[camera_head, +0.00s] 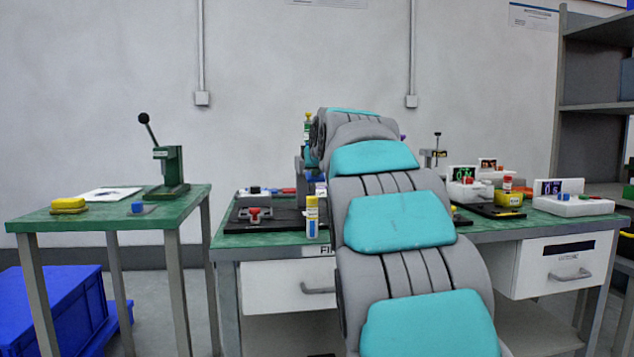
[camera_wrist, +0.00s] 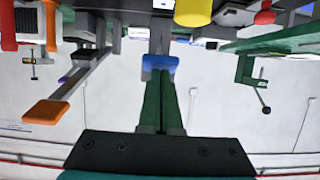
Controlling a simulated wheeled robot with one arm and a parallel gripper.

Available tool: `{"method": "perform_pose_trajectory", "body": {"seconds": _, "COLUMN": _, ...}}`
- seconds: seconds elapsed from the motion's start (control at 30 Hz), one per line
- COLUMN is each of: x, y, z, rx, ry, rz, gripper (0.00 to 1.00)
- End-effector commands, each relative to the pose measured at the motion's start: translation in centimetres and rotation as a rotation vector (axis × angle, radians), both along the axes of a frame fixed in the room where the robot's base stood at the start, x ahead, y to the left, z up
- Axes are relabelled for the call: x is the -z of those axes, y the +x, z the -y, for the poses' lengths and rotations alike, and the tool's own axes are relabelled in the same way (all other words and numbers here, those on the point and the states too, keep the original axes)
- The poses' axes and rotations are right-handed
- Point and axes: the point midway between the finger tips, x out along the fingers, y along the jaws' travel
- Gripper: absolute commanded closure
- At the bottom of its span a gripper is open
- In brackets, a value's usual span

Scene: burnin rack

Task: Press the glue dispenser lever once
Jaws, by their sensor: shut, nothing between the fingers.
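In the wrist view, which is upside down, my gripper (camera_wrist: 160,66) points toward the bench with its green fingers together. Nothing shows held between them; their ends are blue. A grey arm with a flat orange pad (camera_wrist: 47,111) sticks out from a bench device to the left of the fingers, apart from them. It looks like the glue dispenser lever, but I cannot be sure. In the head view my own arm covers the middle of the bench, hiding my fingertips and most of what stands there.
A green press with a ball-ended handle (camera_head: 167,165) stands on the left table. A yellow-capped bottle (camera_head: 312,217) stands near the main bench's (camera_head: 270,238) front edge. White devices with displays (camera_head: 573,203) sit at the right. Blue bins (camera_head: 62,310) and a shelf (camera_head: 590,105) flank the benches.

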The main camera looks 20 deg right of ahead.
Motion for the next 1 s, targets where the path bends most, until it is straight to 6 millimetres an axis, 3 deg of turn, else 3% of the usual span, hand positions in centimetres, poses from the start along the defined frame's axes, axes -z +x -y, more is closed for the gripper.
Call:
{"method": "perform_pose_trajectory", "body": {"seconds": 0.03, "x": 0.7, "y": -0.1, "z": -0.1, "rx": -0.002, "ry": -0.003, "rz": 0.015, "gripper": 1.0}}
{"method": "perform_pose_trajectory", "body": {"seconds": 0.67, "x": 0.4, "y": -0.1, "z": 0.0, "rx": 0.0, "ry": -0.013, "rz": 0.049, "gripper": 1.0}}
{"method": "perform_pose_trajectory", "body": {"seconds": 0.87, "x": -1.3, "y": -0.8, "z": -0.3, "rx": -0.001, "ry": -0.015, "rz": 0.052, "gripper": 1.0}}
{"method": "perform_pose_trajectory", "body": {"seconds": 1.0, "x": -3.5, "y": -1.8, "z": -0.7, "rx": -0.003, "ry": -0.014, "rz": 0.052, "gripper": 1.0}}
